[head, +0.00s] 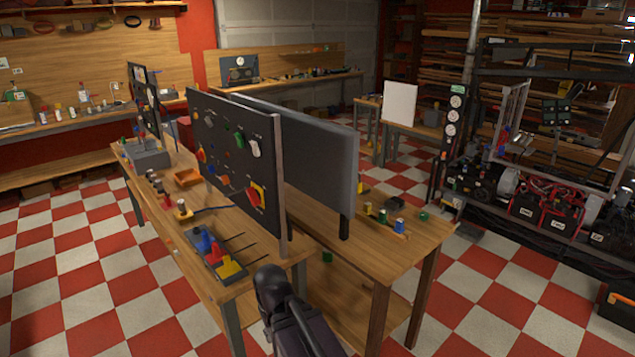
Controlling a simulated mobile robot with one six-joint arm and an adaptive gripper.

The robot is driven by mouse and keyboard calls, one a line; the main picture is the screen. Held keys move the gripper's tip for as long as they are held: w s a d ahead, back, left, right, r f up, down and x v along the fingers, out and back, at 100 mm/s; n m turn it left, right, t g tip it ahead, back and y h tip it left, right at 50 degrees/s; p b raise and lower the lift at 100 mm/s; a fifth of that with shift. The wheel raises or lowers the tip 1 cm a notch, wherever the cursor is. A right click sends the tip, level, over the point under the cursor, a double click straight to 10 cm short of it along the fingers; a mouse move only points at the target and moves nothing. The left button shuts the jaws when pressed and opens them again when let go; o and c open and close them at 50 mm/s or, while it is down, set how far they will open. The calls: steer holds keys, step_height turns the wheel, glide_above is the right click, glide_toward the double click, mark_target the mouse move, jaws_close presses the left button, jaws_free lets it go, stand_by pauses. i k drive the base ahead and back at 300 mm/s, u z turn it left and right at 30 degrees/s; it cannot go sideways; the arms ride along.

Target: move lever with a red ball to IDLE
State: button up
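I cannot make out a lever with a red ball or an IDLE mark for certain at this size. A small red item (166,202) stands on the near bench in front of the panels. It is too small to tell whether it is a ball on a lever. A grey box (150,156) sits at the bench's far end with thin upright parts above it. A black upright panel (225,125) carries coloured knobs and switches. Part of my dark arm rises at the bottom middle, in front of the bench. My gripper's fingers do not show.
The wooden bench (225,205) bears a tray with blue, red and yellow blocks (215,250) and an orange bin (187,177). A grey panel (310,150) stands behind. A metal-framed machine (540,190) fills the right. Checkered floor (70,270) is open at left.

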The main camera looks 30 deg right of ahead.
mark_target(142, 135)
steer(key=z, duration=0.05)
steer(key=k, duration=1.35)
steer(key=u, duration=0.55)
steer(key=i, duration=1.15)
steer(key=u, duration=0.9)
steer(key=i, duration=1.75)
steer(key=u, duration=0.1)
